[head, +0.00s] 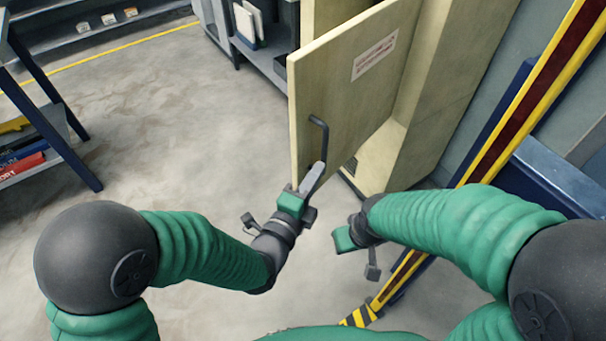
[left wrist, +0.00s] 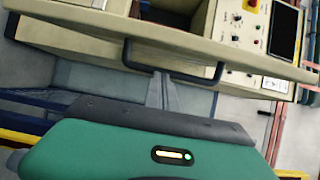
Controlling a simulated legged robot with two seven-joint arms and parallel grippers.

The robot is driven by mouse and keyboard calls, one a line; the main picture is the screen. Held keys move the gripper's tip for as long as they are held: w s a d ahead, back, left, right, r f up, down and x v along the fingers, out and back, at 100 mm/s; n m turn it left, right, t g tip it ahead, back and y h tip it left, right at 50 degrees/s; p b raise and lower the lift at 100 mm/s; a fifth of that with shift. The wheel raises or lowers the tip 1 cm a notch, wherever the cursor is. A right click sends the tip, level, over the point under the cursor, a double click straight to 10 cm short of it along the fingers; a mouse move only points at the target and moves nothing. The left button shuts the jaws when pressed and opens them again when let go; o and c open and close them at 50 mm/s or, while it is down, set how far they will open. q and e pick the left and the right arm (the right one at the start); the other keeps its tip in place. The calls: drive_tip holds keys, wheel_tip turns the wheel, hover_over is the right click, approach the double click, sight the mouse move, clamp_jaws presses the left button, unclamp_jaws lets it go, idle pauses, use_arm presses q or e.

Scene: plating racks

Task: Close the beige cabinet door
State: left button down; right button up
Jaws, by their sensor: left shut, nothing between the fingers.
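The beige cabinet door (head: 335,95) stands swung open in the head view, with a white label and a dark bar handle (head: 319,138). The open cabinet (head: 445,80) is behind it to the right. My left gripper (head: 316,172) is shut and empty, its fingertips close to the lower end of the handle. In the left wrist view the fingers (left wrist: 161,90) point toward the door (left wrist: 75,38) and lie just by the handle (left wrist: 172,70); I cannot tell if they touch. My right gripper (head: 345,240) is low, below the cabinet, with its fingers not clearly visible.
A yellow and dark red striped post (head: 520,100) stands right of the cabinet, near my right arm. A blue-framed shelf (head: 45,135) is at the left. A grey shelf unit (head: 262,50) stands behind the door. The floor (head: 180,120) between is clear.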

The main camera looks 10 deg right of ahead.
use_arm(q)
drive_tip(key=shift+w+a, duration=1.15)
drive_tip(key=shift+w, duration=0.15)
drive_tip(key=shift+w, duration=0.1)
